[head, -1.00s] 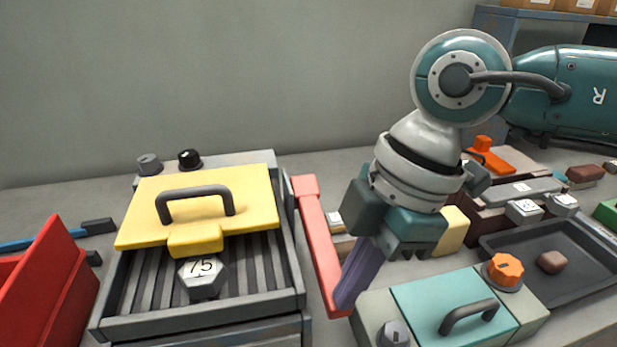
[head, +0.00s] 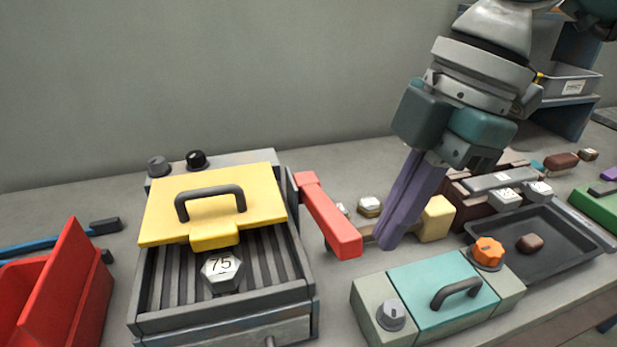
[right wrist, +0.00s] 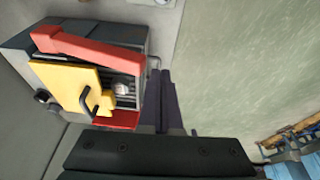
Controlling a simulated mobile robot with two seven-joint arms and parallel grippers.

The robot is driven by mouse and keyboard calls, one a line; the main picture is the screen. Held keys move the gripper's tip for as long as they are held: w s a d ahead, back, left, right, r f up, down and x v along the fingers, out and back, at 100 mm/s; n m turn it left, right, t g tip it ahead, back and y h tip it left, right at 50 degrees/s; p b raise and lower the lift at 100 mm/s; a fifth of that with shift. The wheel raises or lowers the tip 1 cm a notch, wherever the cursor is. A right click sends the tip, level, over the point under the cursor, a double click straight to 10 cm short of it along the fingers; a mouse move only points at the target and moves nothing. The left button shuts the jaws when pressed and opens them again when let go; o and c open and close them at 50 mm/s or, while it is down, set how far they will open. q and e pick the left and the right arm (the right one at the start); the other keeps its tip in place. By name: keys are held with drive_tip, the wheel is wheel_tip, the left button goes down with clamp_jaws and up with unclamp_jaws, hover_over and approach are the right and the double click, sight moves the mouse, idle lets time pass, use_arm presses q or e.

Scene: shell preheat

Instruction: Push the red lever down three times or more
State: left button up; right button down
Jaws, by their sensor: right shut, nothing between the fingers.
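The red lever (head: 329,214) is a long bar on the right side of the grey grill machine (head: 225,320). It slants down toward the front, its front end above the counter. It also shows in the right wrist view (right wrist: 88,48). My right gripper (head: 387,240) is shut and empty, its purple fingers pointing down. In the head view its tips are to the right of the lever's front end, with a visible gap. The fingers also show in the right wrist view (right wrist: 166,100). My left gripper is not in view.
A yellow lid (head: 155,222) with a dark handle covers the grill's back part. A hexagonal 75 weight (head: 222,271) sits on the grill. A red bin (head: 75,285) stands at left. A teal-lidded box (head: 425,290) and a dark tray (head: 570,236) lie at right.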

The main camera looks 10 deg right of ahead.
drive_tip(key=r, duration=0.1)
drive_tip(key=s+r, duration=0.1)
drive_tip(key=d+r, duration=0.1)
drive_tip(key=shift+s+r, duration=0.15)
drive_tip(key=shift+r, duration=0.1)
idle(0.6)
